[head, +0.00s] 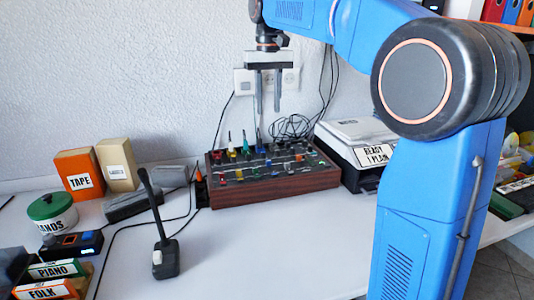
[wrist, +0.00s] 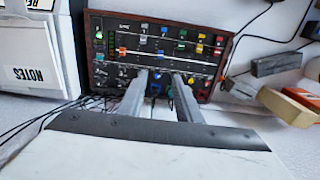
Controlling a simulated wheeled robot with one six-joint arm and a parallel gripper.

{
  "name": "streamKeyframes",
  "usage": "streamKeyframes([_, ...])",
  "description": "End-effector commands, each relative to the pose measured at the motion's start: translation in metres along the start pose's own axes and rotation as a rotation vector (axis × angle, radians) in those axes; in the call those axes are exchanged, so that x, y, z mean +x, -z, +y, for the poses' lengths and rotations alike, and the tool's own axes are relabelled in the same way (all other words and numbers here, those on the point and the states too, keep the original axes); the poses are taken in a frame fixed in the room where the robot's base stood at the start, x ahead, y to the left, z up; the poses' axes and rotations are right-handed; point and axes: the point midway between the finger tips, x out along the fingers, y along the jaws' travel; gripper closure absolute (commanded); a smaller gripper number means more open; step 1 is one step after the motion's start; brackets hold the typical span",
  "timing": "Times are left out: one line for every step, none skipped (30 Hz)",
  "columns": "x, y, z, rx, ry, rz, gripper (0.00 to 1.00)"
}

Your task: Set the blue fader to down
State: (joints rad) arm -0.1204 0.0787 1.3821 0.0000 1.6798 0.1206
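The mixing console (head: 275,185) is a wood-sided box with a dark panel, on the white table in the head view. It also shows in the wrist view (wrist: 112,85). Coloured caps and knobs stand on its panel. A blue cap (head: 260,149) shows near the console's back in the head view. A blue piece (wrist: 156,88) shows between my fingers in the wrist view; I cannot tell whether it is the fader or a knob. My gripper (head: 267,112) points down above the console's back part, its two fingers apart and empty. The fingers partly hide the panel in the wrist view.
A white device with a label (head: 357,138) stands close on the console's right. A microphone (head: 164,235), grey blocks (head: 131,203) and boxes (head: 81,172) stand on the left. Cables (head: 293,126) lie behind the console. The table front (head: 262,250) is clear.

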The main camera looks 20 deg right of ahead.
Motion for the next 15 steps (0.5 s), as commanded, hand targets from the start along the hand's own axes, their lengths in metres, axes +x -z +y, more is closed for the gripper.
streamKeyframes([0.001, 0.001, 0.000, 0.000, 0.000, -0.001, 0.69])
streamKeyframes([0.003, 0.001, 0.000, 0.000, 0.000, -0.002, 0.69])
streamKeyframes([0.005, 0.001, 0.000, 0.000, 0.000, -0.002, 0.69])
streamKeyframes([0.008, 0.001, 0.000, 0.000, 0.000, -0.003, 0.69])
streamKeyframes([0.011, 0.001, 0.000, 0.000, 0.000, -0.003, 0.69])
streamKeyframes([0.016, 0.001, 0.000, 0.000, 0.000, -0.003, 0.69])
streamKeyframes([0.020, 0.000, 0.000, 0.000, 0.000, -0.004, 0.69])
streamKeyframes([0.025, 0.000, 0.000, 0.000, 0.000, -0.004, 0.69])
streamKeyframes([0.032, 0.000, 0.000, 0.000, 0.000, -0.004, 0.69])
streamKeyframes([0.037, 0.000, 0.000, 0.000, -0.001, -0.005, 0.69])
streamKeyframes([0.043, 0.000, 0.000, 0.000, 0.000, -0.004, 0.69])
streamKeyframes([0.050, 0.000, 0.000, 0.000, -0.001, -0.004, 0.69])
streamKeyframes([0.056, 0.000, 0.000, 0.000, -0.001, -0.005, 0.69])
streamKeyframes([0.060, 0.000, 0.000, 0.000, 0.000, -0.003, 0.69])
streamKeyframes([0.068, 0.000, 0.000, 0.000, -0.001, -0.005, 0.69])
